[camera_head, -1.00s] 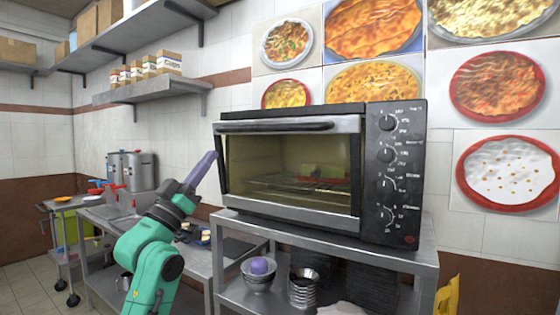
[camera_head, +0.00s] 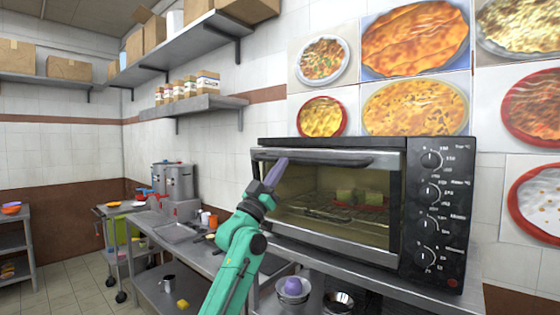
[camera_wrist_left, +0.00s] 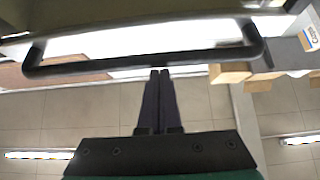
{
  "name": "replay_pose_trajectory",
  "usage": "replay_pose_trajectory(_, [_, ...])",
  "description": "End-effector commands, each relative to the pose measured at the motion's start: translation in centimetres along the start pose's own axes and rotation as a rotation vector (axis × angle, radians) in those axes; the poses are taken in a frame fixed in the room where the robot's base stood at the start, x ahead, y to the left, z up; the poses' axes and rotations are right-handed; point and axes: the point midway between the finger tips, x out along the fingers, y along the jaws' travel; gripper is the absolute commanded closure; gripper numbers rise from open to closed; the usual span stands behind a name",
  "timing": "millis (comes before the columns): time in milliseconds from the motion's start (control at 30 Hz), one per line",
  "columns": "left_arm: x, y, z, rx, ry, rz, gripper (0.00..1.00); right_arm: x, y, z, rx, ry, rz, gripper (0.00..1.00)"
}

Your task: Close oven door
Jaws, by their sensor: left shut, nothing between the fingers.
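The oven (camera_head: 357,205) is black and silver and stands on a metal table at the right of the head view. Its glass door (camera_head: 330,238) looks upright or nearly so; I cannot tell whether it is fully shut. The dark bar handle (camera_head: 325,158) runs along the door's top. My left gripper (camera_head: 277,171) is shut and empty, its fingers pointing up at the handle's left end. In the left wrist view, the fingertips (camera_wrist_left: 160,75) are just by the handle (camera_wrist_left: 140,65); contact is unclear. My right gripper is out of view.
Control knobs (camera_head: 430,205) line the oven's right side. Wall shelves (camera_head: 190,50) with boxes hang above left. A metal counter (camera_head: 195,255) with stockpots (camera_head: 175,180) stands at left. A bowl (camera_head: 293,290) sits below the oven. Floor is open at far left.

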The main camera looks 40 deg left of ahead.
Motion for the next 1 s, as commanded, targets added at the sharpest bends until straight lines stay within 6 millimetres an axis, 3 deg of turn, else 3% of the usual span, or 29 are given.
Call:
replay_pose_trajectory(267, [0.1, 0.0, 0.0, 0.0, -0.001, 0.0, 1.0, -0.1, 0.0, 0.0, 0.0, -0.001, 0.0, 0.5])
replay_pose_trajectory(467, [2.8, 0.0, -0.3, 0.001, -0.075, 0.0, 1.0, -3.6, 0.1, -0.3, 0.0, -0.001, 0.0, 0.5])
replay_pose_trajectory(633, [4.8, 0.0, 0.7, 0.001, -0.159, 0.0, 1.0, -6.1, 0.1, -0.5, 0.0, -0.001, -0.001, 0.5])
replay_pose_trajectory(1000, [4.7, 0.0, 1.6, 0.0, -0.183, 0.0, 1.0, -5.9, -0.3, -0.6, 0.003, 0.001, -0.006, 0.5])
